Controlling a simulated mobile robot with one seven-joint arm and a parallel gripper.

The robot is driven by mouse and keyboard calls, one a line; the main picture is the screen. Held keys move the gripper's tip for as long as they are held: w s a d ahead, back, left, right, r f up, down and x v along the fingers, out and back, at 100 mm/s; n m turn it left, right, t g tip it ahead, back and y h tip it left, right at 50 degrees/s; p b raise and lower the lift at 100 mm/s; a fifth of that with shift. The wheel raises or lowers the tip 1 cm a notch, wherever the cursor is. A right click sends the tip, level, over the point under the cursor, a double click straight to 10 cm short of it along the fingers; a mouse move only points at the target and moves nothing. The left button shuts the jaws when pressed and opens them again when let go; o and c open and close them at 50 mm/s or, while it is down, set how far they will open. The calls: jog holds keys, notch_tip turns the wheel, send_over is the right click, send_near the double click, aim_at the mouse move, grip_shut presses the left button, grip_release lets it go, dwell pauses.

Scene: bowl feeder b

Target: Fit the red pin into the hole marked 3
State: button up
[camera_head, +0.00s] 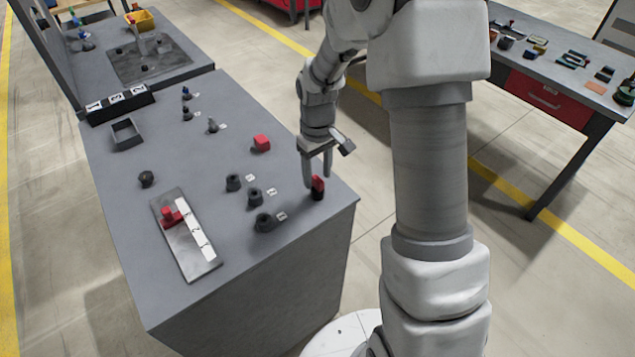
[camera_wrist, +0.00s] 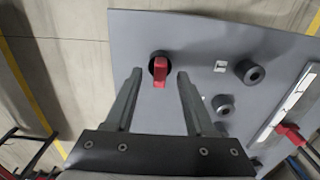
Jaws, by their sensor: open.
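The red pin (camera_head: 318,184) stands upright in a black round holder (camera_head: 318,195) near the table's right corner. It also shows in the wrist view (camera_wrist: 160,72). My gripper (camera_head: 317,182) is open and points down, with its fingers at either side of the pin in the picture. In the wrist view the pin appears between the fingertips (camera_wrist: 158,76), with a gap on each side; contact is not visible. Black round sockets (camera_head: 234,183) stand left of it, each by a small white label. A metal plate (camera_head: 204,268) has a numbered white strip and a red piece (camera_head: 172,217). I cannot tell which hole is marked 3.
A red block (camera_head: 262,143), a black knob (camera_head: 146,178) and an open grey box (camera_head: 126,134) stand on the grey table (camera_head: 110,215). A black rack (camera_head: 120,103) with number labels is at the back left. Small pegs (camera_head: 212,126) stand farther back.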

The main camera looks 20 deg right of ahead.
jog(key=shift+f, duration=0.9)
jog(key=shift+c, duration=0.3)
grip_shut()
jog(key=shift+r, duration=0.1)
jog(key=shift+w+r, duration=0.1)
jog(key=shift+r, duration=0.4)
jog(key=r, duration=0.3)
jog(key=shift+s+r, duration=0.25)
jog(key=shift+s, duration=0.1)
jog(key=s+a+r, duration=0.1)
jog(key=s+r, duration=0.5)
jog(key=s, duration=0.5)
jog(key=shift+a+r, duration=0.2)
jog(key=shift+a, duration=0.05)
